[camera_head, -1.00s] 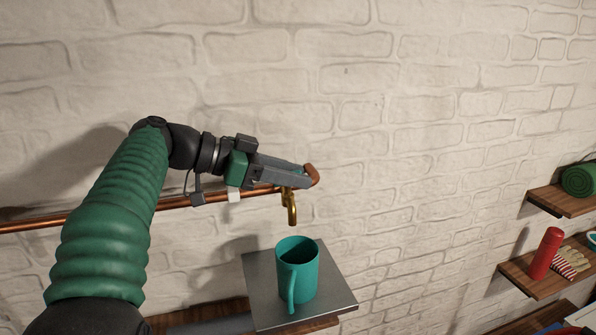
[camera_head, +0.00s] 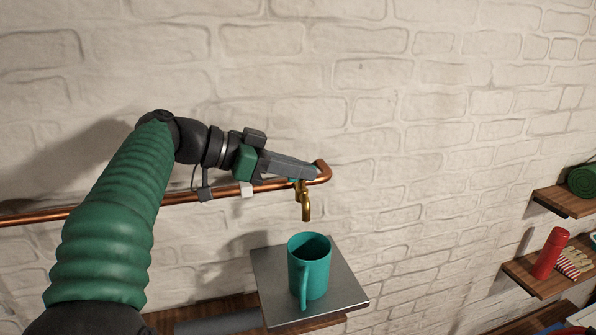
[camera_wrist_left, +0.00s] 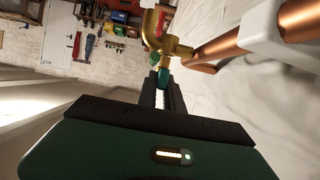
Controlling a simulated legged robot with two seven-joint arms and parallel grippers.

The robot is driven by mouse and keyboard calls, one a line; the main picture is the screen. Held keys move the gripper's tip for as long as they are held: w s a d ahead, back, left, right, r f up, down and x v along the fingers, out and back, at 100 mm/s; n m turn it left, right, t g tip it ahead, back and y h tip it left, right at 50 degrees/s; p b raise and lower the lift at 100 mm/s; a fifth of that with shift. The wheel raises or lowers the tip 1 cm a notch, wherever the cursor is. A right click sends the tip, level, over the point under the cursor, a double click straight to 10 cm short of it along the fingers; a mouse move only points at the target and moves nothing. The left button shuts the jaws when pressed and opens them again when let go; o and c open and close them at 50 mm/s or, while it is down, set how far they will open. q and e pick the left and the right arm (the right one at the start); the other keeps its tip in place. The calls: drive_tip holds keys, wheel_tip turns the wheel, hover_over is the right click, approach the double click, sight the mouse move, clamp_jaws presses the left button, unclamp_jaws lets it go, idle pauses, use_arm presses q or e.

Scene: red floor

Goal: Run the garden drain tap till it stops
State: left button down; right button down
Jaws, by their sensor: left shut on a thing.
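The brass tap (camera_head: 305,204) hangs from the bent end of the copper pipe on the brick wall. In the left wrist view, the tap (camera_wrist_left: 150,28) is just beyond my fingertips. My left gripper (camera_head: 314,173) is at the top of the tap and is shut on its teal handle (camera_wrist_left: 163,79), which lies between the fingertips (camera_wrist_left: 161,84). Most of the handle is hidden by the fingers in the head view. A teal mug (camera_head: 309,272) stands upright below the spout, apart from it. I see no water at the spout. My right gripper is not in view.
The mug stands on a grey metal plate (camera_head: 345,293) on a wooden shelf. The copper pipe (camera_head: 120,207) runs along the wall. At right, wooden shelves hold a red bottle (camera_head: 550,253) and a green roll (camera_head: 584,180). The wall right of the tap is clear.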

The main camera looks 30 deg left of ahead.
use_arm(q)
drive_tip(key=shift+f+b, duration=0.3)
drive_tip(key=shift+b, duration=0.1)
drive_tip(key=n+t+y+b, duration=0.1)
drive_tip(key=n+y+b, duration=0.1)
drive_tip(key=b, duration=0.1)
drive_tip(key=n+t+y+b, duration=0.1)
drive_tip(key=n+y+b, duration=0.1)
drive_tip(key=b, duration=0.2)
drive_tip(key=shift+d+n+y, duration=0.2)
drive_tip(key=shift+n+y, duration=0.1)
drive_tip(key=shift+y, duration=0.1)
drive_tip(key=shift+n+t+y+b, duration=0.4)
drive_tip(key=shift+y+b, duration=0.05)
drive_tip(key=shift+y, duration=0.15)
drive_tip(key=shift+r+n+y+b, duration=0.2)
drive_tip(key=shift+n+y+b, duration=0.15)
drive_tip(key=shift+n+y, duration=0.7)
drive_tip(key=shift+r+n+y, duration=0.15)
drive_tip(key=shift+n+y, duration=0.7)
drive_tip(key=shift+y, duration=0.2)
drive_tip(key=n+y+p, duration=0.1)
drive_tip(key=n+y, duration=0.1)
drive_tip(key=y, duration=0.1)
drive_tip(key=shift+g, duration=0.3)
drive_tip(key=shift+n+g+y+p, duration=0.3)
drive_tip(key=shift+n+g+y, duration=0.3)
drive_tip(key=shift+n+y, duration=0.8)
drive_tip(key=shift+n+g, duration=0.3)
